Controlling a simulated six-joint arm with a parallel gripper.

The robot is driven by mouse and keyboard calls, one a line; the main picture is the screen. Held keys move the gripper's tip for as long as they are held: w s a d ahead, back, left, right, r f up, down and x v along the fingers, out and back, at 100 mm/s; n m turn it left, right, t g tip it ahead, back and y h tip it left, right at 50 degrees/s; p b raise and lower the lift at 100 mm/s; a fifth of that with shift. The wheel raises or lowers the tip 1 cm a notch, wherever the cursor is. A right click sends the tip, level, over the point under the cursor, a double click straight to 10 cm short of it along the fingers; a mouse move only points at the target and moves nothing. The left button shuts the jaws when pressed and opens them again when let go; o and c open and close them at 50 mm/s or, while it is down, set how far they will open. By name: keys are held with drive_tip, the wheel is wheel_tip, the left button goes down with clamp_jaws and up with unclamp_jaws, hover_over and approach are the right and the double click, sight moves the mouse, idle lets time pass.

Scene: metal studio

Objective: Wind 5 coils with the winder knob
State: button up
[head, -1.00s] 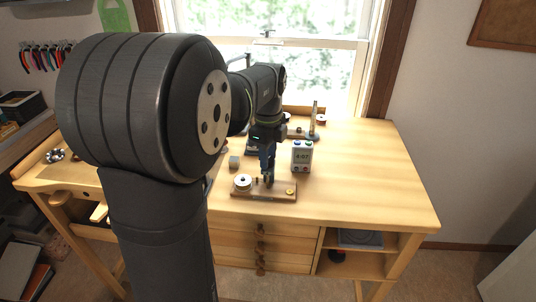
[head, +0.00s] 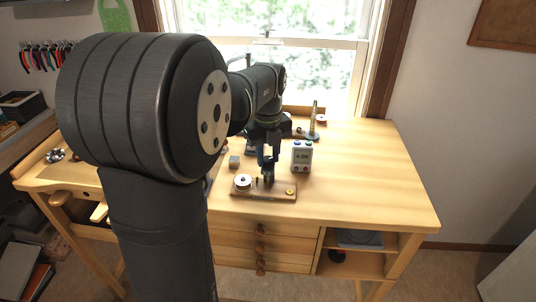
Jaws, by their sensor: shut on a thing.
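The winder (head: 279,196) is a wooden board near the front edge of the bench, with a white spool (head: 242,182) at its left end and a small brass piece (head: 290,190) at its right end. My gripper (head: 267,174) points down over the middle of the board. Its fingers are shut on the winder knob, a small dark part that the fingers mostly hide. The wire and the number of coils are too small to make out.
A stand with an upright post (head: 314,120) is at the back. The bench's right side (head: 375,170) is clear.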

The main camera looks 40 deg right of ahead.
sight(268, 159)
idle(0.4)
drive_tip(key=o, duration=1)
wheel_tip(268, 159, up, 18)
drive_tip(key=shift+f, duration=0.25)
drive_tip(key=shift+c, duration=0.2)
